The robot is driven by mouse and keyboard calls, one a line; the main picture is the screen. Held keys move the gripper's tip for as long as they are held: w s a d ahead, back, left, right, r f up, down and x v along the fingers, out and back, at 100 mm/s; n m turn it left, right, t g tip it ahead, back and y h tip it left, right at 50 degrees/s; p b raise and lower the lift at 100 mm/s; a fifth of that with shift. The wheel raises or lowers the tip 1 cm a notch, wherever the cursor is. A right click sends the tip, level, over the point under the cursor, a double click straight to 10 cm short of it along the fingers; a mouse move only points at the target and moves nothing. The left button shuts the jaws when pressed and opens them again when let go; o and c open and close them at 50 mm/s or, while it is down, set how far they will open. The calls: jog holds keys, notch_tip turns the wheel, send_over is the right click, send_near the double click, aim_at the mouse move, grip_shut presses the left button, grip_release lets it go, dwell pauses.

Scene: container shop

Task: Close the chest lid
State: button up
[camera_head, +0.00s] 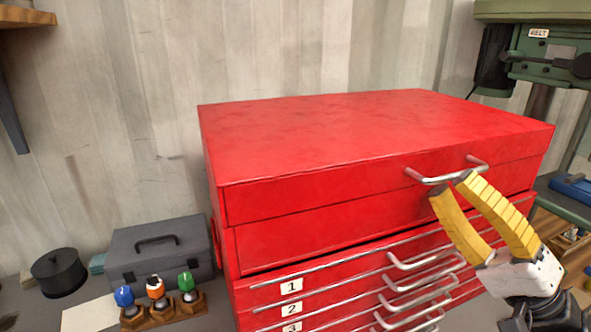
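The red tool chest (300,245) stands in the middle of the head view. Its lid (360,130) lies flat on top, with only a thin dark seam between it and the body, so it looks down. A silver handle (440,180) sits on the lid's front edge. My gripper (452,187) has yellow ribbed fingers and is in front of the chest's right side. No object shows between the fingers.
A grey toolbox (160,250), a black round pot (58,272) and a wooden stand with coloured bulbs (160,308) are at the left. A green machine (545,55) stands at the right.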

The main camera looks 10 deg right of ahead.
jog(key=s+d+f+b, duration=0.1)
jog(key=d+f+b, duration=0.3)
jog(key=f+b, duration=0.4)
notch_tip(320, 180, down, 2)
jog(key=shift+s+f, duration=0.2)
jog(key=shift+s, duration=0.1)
dwell(0.4)
jog(key=shift+d+f, duration=0.1)
jog(key=shift+d, duration=0.1)
